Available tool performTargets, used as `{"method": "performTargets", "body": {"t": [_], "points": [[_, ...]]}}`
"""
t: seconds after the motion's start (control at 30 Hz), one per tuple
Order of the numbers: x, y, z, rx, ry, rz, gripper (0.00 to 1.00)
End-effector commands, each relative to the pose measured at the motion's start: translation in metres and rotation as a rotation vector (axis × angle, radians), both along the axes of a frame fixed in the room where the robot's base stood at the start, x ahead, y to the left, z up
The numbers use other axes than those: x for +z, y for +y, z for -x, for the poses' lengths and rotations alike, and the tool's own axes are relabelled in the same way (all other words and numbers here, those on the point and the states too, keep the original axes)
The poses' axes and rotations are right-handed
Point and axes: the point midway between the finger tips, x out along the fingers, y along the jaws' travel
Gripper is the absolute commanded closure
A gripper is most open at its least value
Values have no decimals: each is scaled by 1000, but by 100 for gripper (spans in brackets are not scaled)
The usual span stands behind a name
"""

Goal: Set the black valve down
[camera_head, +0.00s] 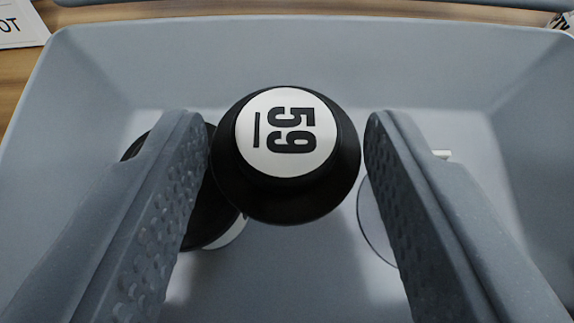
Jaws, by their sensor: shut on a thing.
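The black valve (227,178) is round and black, with a white top disc marked "59" and a short bar. My gripper (287,150) is shut on it, with one grey textured finger at its left side and one at its right. The valve is held over the inside of a grey tray (300,55). Its underside is hidden, so I cannot tell whether it touches anything below.
Another black round thing (205,225) with a white edge lies in the tray, partly behind the left finger. A clear disc-like thing (373,225) lies partly behind the right finger. A wooden surface (180,10) and a printed white label (18,25) show beyond the tray.

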Motion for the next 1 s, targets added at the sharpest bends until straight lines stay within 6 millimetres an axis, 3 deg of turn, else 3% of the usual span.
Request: {"method": "performTargets", "body": {"t": [0.17, 0.2, 0.23, 0.27, 0.7, 1.0], "points": [[-5, 0, 0, 1, 0, 0, 77], [-4, 1, 0, 1, 0, 0, 44], [-4, 1, 0, 1, 1, 0, 35], [-3, 1, 0, 1, 0, 0, 33], [3, 1, -1, 1, 0, 0, 33], [31, -4, 49, 0, -2, 1, 33]]}}
